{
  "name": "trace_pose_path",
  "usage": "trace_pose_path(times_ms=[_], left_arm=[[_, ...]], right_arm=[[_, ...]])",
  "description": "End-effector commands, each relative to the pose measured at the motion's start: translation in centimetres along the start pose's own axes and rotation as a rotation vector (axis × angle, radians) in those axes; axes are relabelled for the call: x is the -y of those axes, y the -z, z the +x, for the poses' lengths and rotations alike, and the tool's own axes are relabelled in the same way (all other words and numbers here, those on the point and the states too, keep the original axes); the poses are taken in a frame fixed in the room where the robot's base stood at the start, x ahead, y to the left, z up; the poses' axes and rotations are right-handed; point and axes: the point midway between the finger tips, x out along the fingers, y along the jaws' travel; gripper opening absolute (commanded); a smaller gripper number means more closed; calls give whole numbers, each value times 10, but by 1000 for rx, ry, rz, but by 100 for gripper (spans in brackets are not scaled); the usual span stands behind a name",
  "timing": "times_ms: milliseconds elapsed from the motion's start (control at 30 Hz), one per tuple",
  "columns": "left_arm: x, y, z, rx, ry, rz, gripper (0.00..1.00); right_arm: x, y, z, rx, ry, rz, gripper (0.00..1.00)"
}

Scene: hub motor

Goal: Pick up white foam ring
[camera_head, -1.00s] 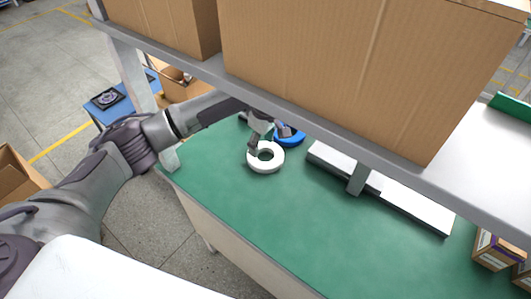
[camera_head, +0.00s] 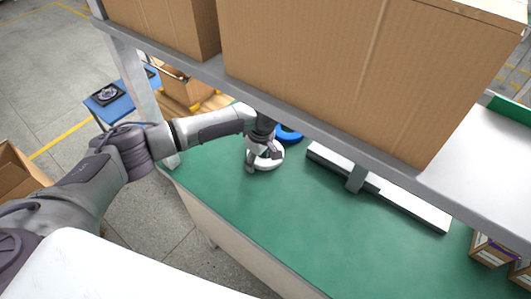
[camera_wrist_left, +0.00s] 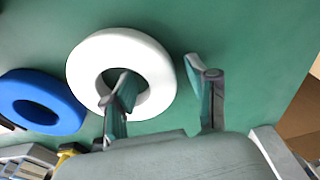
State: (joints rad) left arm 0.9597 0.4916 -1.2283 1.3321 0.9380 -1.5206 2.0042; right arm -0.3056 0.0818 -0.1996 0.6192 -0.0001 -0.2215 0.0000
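The white foam ring (camera_head: 271,164) lies flat on the green tabletop. It also shows in the left wrist view (camera_wrist_left: 90,60). My left gripper (camera_head: 262,164) is at the ring and covers part of it in the head view. In the left wrist view, my left gripper (camera_wrist_left: 165,78) is open. One finger is over the ring's hole and the other is outside its rim, with the ring's wall between them. Whether the fingers touch the ring cannot be told. My right gripper is in neither view.
A blue ring (camera_head: 289,137) lies close behind the white one; it also shows in the left wrist view (camera_wrist_left: 66,113). A shelf with large cardboard boxes (camera_head: 330,70) overhangs the table. A long grey-white bar (camera_head: 410,206) lies to the right. The green table front (camera_head: 270,220) is clear.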

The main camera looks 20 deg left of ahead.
Motion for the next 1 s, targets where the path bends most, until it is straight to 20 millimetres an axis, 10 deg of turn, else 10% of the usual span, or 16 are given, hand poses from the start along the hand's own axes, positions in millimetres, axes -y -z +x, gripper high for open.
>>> trace_pose_path(times_ms=[300,1000], left_arm=[[0,0,0,0,0,0,11],[-3,18,-45,-2,-2,-8,11]], right_arm=[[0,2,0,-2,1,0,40],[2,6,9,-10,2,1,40]])
